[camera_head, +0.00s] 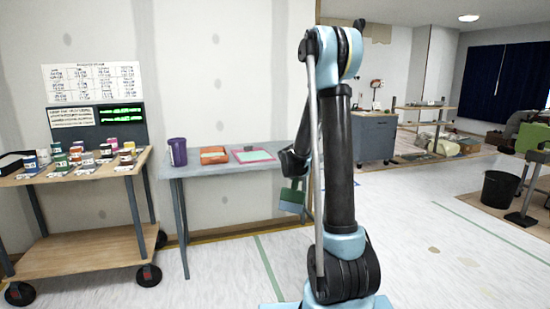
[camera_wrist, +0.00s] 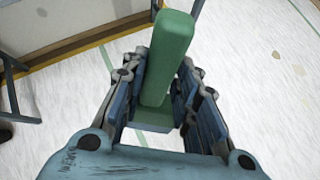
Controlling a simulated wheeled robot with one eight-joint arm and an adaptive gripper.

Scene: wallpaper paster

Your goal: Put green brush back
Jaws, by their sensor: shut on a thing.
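The green brush (camera_wrist: 170,50) is between the two fingers of my gripper (camera_wrist: 160,85) in the wrist view, its block-like handle pointing up in the picture. My gripper is shut on it. In the head view the green brush (camera_head: 292,197) hangs below my gripper (camera_head: 297,178), at the right end of the grey table (camera_head: 190,169). It is held off the floor. My arm hides part of the area to its right.
A wheeled wooden cart (camera_head: 88,242) with several paint jars stands at left. A black bin (camera_head: 500,190) stands at right.

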